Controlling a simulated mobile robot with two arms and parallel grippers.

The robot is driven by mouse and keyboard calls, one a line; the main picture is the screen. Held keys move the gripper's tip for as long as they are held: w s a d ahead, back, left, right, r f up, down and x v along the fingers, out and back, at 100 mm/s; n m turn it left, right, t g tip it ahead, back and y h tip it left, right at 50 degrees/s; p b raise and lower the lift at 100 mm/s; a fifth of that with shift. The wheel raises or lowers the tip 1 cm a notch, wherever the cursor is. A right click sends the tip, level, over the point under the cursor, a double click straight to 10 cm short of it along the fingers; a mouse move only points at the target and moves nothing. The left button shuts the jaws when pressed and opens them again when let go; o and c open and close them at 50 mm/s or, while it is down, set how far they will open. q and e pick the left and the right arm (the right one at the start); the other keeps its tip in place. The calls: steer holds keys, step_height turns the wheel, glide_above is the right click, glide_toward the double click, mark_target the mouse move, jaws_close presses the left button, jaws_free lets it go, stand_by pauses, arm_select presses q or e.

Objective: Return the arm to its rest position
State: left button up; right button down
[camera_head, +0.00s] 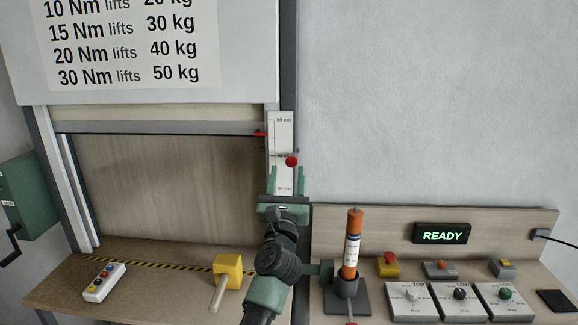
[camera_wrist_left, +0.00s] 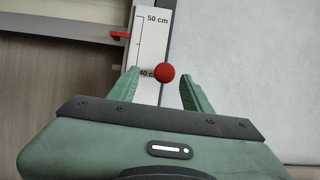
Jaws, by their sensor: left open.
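My left arm comes up from the bottom centre in the head view. Its gripper (camera_head: 287,172) is open, with two green fingers pointing up in front of the scale strip. The gripper (camera_wrist_left: 161,76) also shows in the left wrist view, fingers spread. A red ball (camera_head: 292,161) appears by the fingertips; in the wrist view the red ball (camera_wrist_left: 165,73) appears between them. I cannot tell whether it touches a finger. My right gripper is not in view.
A scale strip (camera_head: 281,128) with a red pointer (camera_head: 261,133) stands beside the shutter (camera_head: 165,185). An orange tool (camera_head: 354,228) stands upright right of my arm.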

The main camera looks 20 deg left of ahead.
arm_select(q)
steer(key=shift+v, duration=1.3)
